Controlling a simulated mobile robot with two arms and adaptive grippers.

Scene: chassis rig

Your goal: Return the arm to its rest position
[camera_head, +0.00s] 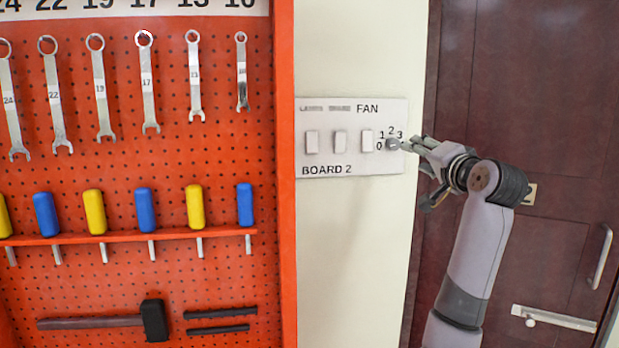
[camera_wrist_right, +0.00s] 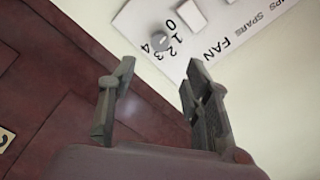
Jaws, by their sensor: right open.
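My right gripper (camera_head: 417,147) is in front of the wall, close to the fan knob (camera_head: 392,144) at the right end of the white switch board (camera_head: 341,170). In the right wrist view my right gripper (camera_wrist_right: 158,88) shows two fingers spread apart with nothing between them. The knob (camera_wrist_right: 159,41) lies beyond the fingertips there, with a gap between. In the head view the fingertips overlap the knob's right side, so contact cannot be told from that view alone. My left gripper is not in view.
A dark red door (camera_head: 545,110) with a handle (camera_head: 601,257) and a bolt (camera_head: 553,318) stands behind my right arm. An orange pegboard (camera_head: 140,170) with wrenches, screwdrivers and a hammer (camera_head: 153,320) is at left. The cream wall (camera_head: 350,250) below the board is clear.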

